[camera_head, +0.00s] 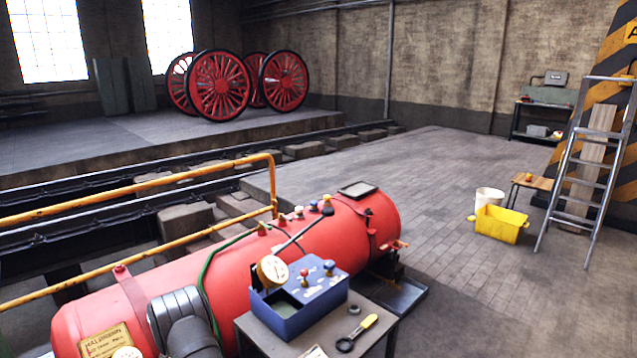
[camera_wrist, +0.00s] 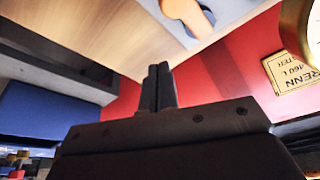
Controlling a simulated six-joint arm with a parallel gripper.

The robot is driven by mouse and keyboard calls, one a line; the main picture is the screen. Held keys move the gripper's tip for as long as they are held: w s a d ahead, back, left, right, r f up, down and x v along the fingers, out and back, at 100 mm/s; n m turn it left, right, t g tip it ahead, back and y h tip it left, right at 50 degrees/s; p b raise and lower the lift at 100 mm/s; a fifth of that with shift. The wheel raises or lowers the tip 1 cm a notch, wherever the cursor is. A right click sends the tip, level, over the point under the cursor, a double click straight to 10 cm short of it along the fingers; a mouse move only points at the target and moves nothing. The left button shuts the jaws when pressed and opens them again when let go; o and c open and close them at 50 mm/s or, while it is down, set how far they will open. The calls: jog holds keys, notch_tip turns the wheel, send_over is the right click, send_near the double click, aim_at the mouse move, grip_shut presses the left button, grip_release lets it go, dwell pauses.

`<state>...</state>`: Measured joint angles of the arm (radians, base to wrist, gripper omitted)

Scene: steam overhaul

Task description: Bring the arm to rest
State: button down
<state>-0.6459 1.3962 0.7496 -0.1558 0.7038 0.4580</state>
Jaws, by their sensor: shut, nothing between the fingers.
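My gripper (camera_wrist: 158,88) shows in the wrist view with its two dark fingers together and nothing between them. Red surfaces lie behind the fingertips, with a brass plate (camera_wrist: 291,72) at the right; whether the fingers touch anything cannot be told, but no contact shows. The fingers are not visible in the head view.
A blue box (camera_head: 305,308) with a gauge (camera_head: 272,271) stands on a small table (camera_head: 377,335) beside the tank. An orange railing (camera_head: 130,188) runs behind the tank. A yellow bin (camera_head: 497,224) and ladder (camera_head: 585,165) stand right, with open floor between.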

jog(key=shift+w+f+n, duration=0.1)
jog(key=shift+w+n, duration=0.2)
jog(key=shift+n, duration=0.3)
jog(key=shift+w+a, duration=0.4)
jog(key=shift+w, duration=0.45)
jog(key=shift+w+a, duration=0.4)
jog(key=shift+w, duration=0.4)
jog(key=v, duration=0.9)
jog(key=shift+r, duration=0.35)
jog(key=shift+s+d, duration=0.15)
